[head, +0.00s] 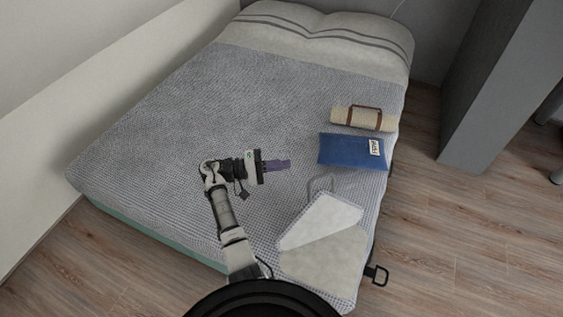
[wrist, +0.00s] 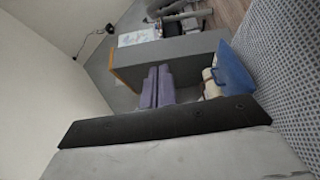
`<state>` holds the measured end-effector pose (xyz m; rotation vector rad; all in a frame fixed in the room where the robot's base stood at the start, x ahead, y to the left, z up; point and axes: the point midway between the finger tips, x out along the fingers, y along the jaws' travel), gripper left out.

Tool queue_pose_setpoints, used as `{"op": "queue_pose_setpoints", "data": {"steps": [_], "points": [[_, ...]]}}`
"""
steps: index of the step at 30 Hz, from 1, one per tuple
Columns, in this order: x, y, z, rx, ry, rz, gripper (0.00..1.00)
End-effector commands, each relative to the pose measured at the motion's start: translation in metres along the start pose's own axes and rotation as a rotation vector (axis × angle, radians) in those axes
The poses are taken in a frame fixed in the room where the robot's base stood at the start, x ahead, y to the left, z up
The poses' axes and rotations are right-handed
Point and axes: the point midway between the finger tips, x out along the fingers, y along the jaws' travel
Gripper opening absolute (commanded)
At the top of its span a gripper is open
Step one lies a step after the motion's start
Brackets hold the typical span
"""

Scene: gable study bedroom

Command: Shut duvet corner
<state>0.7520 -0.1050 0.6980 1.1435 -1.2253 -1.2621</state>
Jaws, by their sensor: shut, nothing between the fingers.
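The duvet (head: 170,130) is a grey-blue woven cover over the bed. Its corner (head: 318,220) at the near right is folded back, with its pale underside up and a pale sheet (head: 325,262) bare beside it. A thin grey loop (head: 321,184) shows at the flap's far tip. My gripper (head: 288,165) has purple fingers and is shut and empty above the duvet, to the upper left of the folded corner and apart from it. Its fingers also show in the wrist view (wrist: 158,87). The folded corner is not in the wrist view.
A blue folded item (head: 350,150) with a white label and a cream roll (head: 362,118) with a brown strap lie on the bed's right side. A black loop (head: 377,275) sticks out at the bed's near right edge. Wooden floor (head: 450,240) is clear on the right.

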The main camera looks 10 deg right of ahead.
Motion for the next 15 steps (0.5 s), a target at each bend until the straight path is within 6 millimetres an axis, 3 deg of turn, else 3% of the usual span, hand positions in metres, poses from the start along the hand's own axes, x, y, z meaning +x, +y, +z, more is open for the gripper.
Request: {"op": "queue_pose_setpoints", "data": {"steps": [9, 15], "points": [[0.07, 0.003, 0.001, -0.001, -0.002, -0.002, 0.0], [0.077, 0.003, 0.025, -0.001, 0.003, -0.002, 0.0]]}}
